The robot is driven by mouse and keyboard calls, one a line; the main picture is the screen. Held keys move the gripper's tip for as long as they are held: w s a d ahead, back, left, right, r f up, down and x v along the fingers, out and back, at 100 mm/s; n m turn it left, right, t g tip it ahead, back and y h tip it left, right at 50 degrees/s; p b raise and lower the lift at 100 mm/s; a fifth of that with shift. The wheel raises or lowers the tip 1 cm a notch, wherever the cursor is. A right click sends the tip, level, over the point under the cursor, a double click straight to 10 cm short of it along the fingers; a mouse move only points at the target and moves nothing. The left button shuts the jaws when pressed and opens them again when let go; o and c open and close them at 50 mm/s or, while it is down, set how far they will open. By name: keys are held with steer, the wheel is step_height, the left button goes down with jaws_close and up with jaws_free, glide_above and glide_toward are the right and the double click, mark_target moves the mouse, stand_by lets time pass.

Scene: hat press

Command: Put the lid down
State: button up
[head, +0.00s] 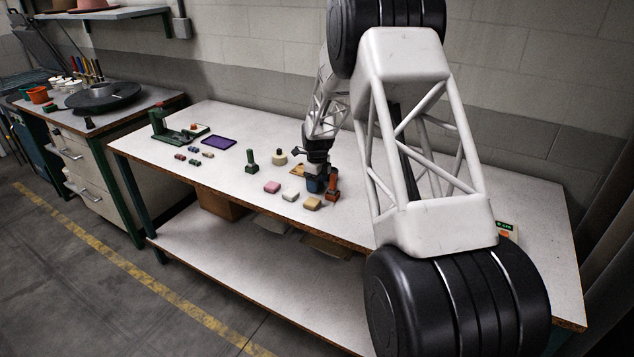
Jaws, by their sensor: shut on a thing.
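A blue container (315,185) stands right under the fingers. I cannot tell whether the held piece touches it.
An orange-red stamp-like block (333,190) stands close on the right. A green stamp-like tool (251,161) and a cream round pot (279,157) are left.

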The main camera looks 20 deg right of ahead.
steer(key=shift+f, duration=0.1)
steer(key=o, duration=0.6)
step_height(320, 180, up, 12)
steer(key=shift+r, duration=0.15)
stand_by(0.5)
stand_by(0.5)
